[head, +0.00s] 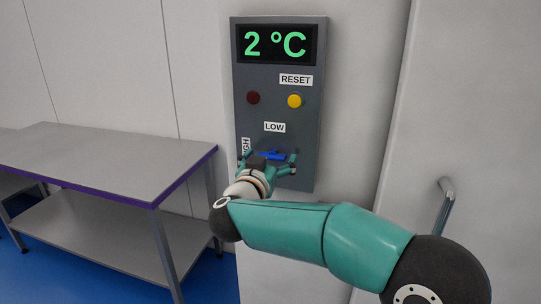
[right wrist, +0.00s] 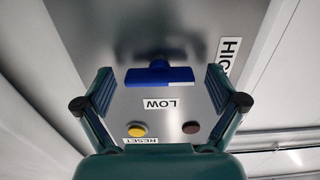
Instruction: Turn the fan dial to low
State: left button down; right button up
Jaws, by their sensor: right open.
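The blue fan dial (head: 275,154) is on the lower part of a dark grey control panel (head: 307,120). A LOW label (head: 275,127) sits above it, and a sideways, partly hidden HIGH label (head: 246,146) is to its left. My right gripper (head: 268,158) is open in front of the dial and hides part of it. In the right wrist view, upside down, the dial (right wrist: 160,76) shows its bar lying crosswise between the spread fingers (right wrist: 158,90), with a gap on each side. I cannot tell which label the dial points to. My left gripper is not in view.
The panel has a green "2 °C" display (head: 275,43), a dark red light or button (head: 253,98) and a yellow button (head: 294,101) under a RESET label (head: 296,79). A grey table (head: 95,165) stands at left. A door handle (head: 444,205) is at right.

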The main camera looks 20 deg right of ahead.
jog(key=c, duration=1.1)
jog(key=shift+c, duration=0.2)
jog(key=shift+m, duration=0.3)
jog(key=m+b, duration=0.3)
jog(key=m, duration=0.1)
jog(key=shift+f, duration=0.15)
jog(key=m+b, duration=0.2)
jog(key=m, duration=0.2)
jog(key=shift+m+b, duration=0.3)
jog(key=shift+m, duration=0.1)
jog(key=m+b, duration=0.2)
jog(key=m, duration=0.2)
jog(key=shift+f+b, duration=0.15)
jog(key=shift+b, duration=0.25)
jog(key=shift+m+b, duration=1.1)
jog(key=shift+m, duration=1.1)
